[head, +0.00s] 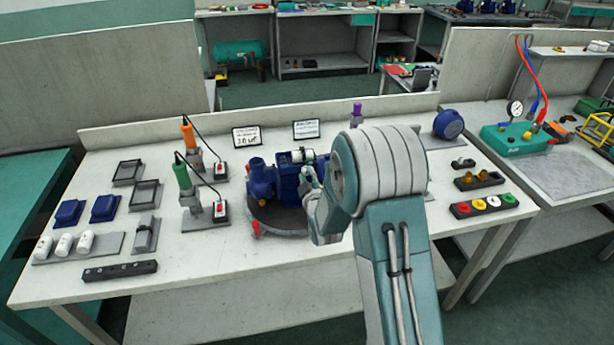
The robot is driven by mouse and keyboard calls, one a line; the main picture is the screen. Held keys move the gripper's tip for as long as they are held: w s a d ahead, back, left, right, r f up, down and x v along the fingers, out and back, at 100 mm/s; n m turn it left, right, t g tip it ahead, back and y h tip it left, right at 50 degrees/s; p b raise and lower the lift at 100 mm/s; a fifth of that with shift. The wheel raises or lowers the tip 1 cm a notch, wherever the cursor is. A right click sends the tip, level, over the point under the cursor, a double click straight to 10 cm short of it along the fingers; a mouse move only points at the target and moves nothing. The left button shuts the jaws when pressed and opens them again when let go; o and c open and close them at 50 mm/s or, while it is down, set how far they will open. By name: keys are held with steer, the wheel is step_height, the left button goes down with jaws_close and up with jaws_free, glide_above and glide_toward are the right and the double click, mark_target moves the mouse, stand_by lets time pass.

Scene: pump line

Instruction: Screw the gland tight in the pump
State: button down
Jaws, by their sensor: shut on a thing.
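The blue pump (288,183) stands on a dark round turntable (270,217) in the middle of the bench. My arm reaches in from the right front and covers the pump's right side. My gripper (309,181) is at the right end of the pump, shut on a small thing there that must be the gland. The gland itself is hidden by the gripper, so I cannot tell how deep it sits in the pump. Brass-coloured fittings (478,177) sit in a dark holder to the right.
Green (184,181) and orange (189,136) screwdriver-like tools stand left of the pump. White cylinders (64,244), blue lids (104,208) and trays lie farther left. A row of coloured caps (482,204) lies right.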

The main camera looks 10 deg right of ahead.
steer(key=shift+m, duration=0.5)
steer(key=c, duration=0.6)
jaws_free()
steer(key=shift+n, duration=1.8)
steer(key=n, duration=0.3)
